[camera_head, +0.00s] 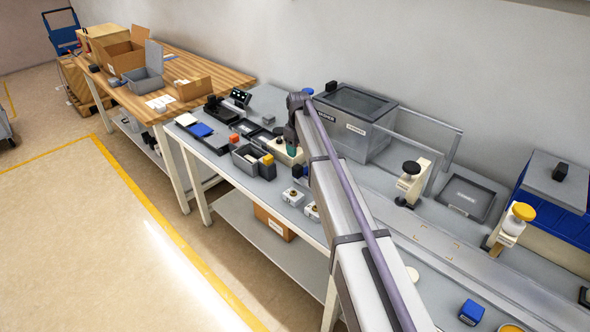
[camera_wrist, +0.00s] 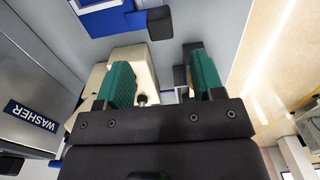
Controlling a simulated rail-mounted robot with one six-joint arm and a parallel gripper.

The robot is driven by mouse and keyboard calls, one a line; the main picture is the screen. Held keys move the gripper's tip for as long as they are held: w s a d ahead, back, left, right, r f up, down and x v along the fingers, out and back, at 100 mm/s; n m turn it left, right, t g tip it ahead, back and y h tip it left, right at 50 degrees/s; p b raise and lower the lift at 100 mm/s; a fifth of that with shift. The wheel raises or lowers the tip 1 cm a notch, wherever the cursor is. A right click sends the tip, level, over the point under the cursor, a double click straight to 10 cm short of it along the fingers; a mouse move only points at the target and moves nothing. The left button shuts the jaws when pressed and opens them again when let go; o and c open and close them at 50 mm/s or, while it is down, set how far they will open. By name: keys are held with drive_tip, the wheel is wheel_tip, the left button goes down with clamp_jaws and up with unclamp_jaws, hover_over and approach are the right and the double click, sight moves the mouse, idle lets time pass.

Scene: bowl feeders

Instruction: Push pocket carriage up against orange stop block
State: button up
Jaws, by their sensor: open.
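My gripper (camera_head: 292,146) is low over the workbench, at a cream block (camera_head: 284,157), and my arm hides part of this area. In the wrist view my gripper (camera_wrist: 163,82) has its two green fingers spread apart with no object clearly held between them. The cream block (camera_wrist: 135,66) lies behind and beside the left finger, with a small metal post (camera_wrist: 142,99) between the fingers. I cannot pick out the pocket carriage with certainty.
A black block (camera_wrist: 159,23) lies beyond the fingertips.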

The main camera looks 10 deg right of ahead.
sight(298, 167)
wheel_tip(298, 167, down, 10)
drive_tip(key=b, duration=0.9)
drive_tip(key=shift+w+a+f, duration=0.1)
drive_tip(key=shift+f, duration=0.05)
clamp_jaws()
